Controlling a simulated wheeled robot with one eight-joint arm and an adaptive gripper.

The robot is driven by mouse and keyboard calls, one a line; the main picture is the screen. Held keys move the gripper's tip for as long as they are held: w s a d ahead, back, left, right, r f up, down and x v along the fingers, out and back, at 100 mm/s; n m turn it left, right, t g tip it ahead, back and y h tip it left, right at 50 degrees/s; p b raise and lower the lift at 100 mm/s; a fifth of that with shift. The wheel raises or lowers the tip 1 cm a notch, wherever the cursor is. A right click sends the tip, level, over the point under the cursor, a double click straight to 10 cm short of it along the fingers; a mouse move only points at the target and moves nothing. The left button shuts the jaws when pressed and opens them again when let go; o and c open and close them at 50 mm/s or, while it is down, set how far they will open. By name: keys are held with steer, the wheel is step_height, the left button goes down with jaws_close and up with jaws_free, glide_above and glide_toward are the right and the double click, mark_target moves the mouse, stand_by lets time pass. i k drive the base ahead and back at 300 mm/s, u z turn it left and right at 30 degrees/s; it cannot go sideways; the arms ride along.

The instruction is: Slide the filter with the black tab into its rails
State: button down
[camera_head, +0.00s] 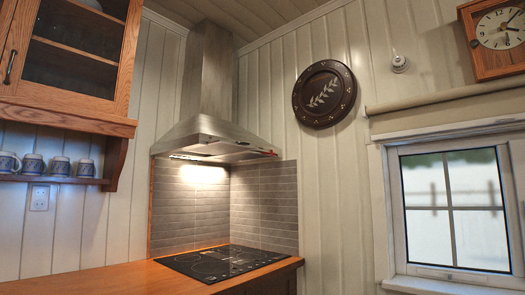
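A steel range hood (213,137) hangs on the wall above the stove, with a lit lamp (186,156) under its front left edge. The hood's underside is seen at a shallow angle, so I cannot make out its rails. A thin orange-red strip shows along the hood's right lower edge. I cannot make out any filter or a black tab in this view. My gripper is not in view.
A black cooktop (222,262) is set in the wooden counter (95,283) under the hood. A glass-door cabinet (76,50) and a shelf with several mugs (60,166) are at the left. A window (455,208) is at the right.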

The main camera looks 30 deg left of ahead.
mark_target(219, 147)
steer(key=k, duration=1.1)
steer(key=u, duration=1)
steer(key=i, duration=1)
